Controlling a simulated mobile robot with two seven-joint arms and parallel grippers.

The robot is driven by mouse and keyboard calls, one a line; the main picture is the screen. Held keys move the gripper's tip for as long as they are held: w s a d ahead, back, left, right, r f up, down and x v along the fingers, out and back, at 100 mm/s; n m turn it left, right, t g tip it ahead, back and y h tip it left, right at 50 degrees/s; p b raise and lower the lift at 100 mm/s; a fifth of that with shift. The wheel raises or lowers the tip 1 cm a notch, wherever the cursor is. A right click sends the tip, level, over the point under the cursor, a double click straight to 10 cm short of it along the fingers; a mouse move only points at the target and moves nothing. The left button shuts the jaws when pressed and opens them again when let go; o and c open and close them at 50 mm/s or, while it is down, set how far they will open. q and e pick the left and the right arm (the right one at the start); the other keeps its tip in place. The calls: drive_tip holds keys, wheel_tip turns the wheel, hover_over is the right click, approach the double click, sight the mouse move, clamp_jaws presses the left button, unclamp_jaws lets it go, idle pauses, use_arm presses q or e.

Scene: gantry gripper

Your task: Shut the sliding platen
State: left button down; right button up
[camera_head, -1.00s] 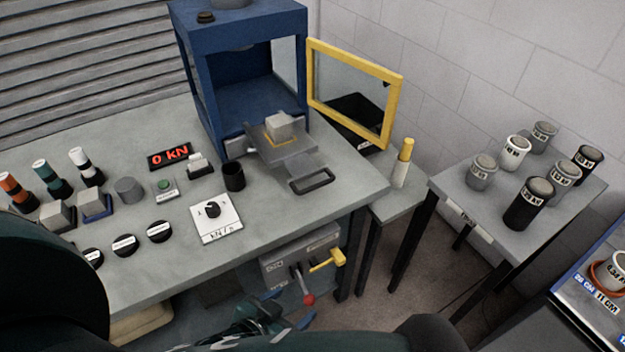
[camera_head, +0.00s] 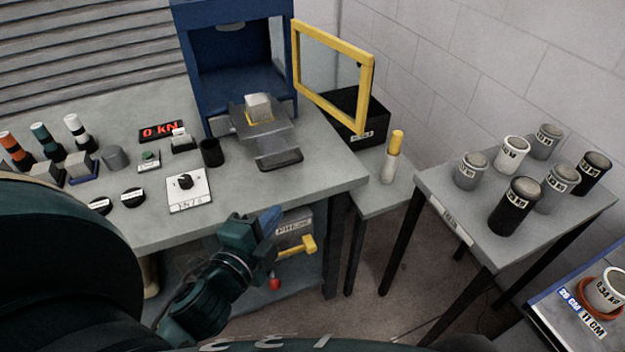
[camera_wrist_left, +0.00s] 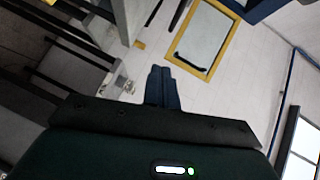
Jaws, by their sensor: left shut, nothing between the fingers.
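The sliding platen (camera_head: 262,133) is a grey plate that sticks out of the front of the blue press frame (camera_head: 236,62), with a dark handle (camera_head: 279,159) at its front edge. A pale grey block (camera_head: 258,107) sits on it inside a yellow outline. The yellow-framed guard door (camera_head: 331,79) stands swung open to the right of the frame; it also shows in the left wrist view (camera_wrist_left: 203,38). My left gripper (camera_head: 270,220) is below and in front of the handle, apart from it, by the table's front edge. Its fingers (camera_wrist_left: 163,86) are closed together and empty. My right gripper is not in view.
A dark cup (camera_head: 211,153) and a white dial panel (camera_head: 188,190) stand left of the platen. A yellow-capped bottle (camera_head: 393,156) stands on a low side table. Several canisters stand on the right table (camera_head: 440,205). A yellow lever (camera_head: 297,247) is under the bench.

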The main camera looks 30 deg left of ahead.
use_arm(q)
drive_tip(key=shift+m+t, duration=0.3)
drive_tip(key=shift+m, duration=0.1)
drive_tip(key=w+a, duration=0.1)
drive_tip(key=w, duration=0.3)
drive_tip(key=w+a+p, duration=0.1)
drive_tip(key=w, duration=0.3)
drive_tip(key=w+a+f+p, duration=0.1)
drive_tip(key=w, duration=0.3)
drive_tip(key=shift+w+a+f, duration=0.15)
drive_tip(key=shift+w+a, duration=0.15)
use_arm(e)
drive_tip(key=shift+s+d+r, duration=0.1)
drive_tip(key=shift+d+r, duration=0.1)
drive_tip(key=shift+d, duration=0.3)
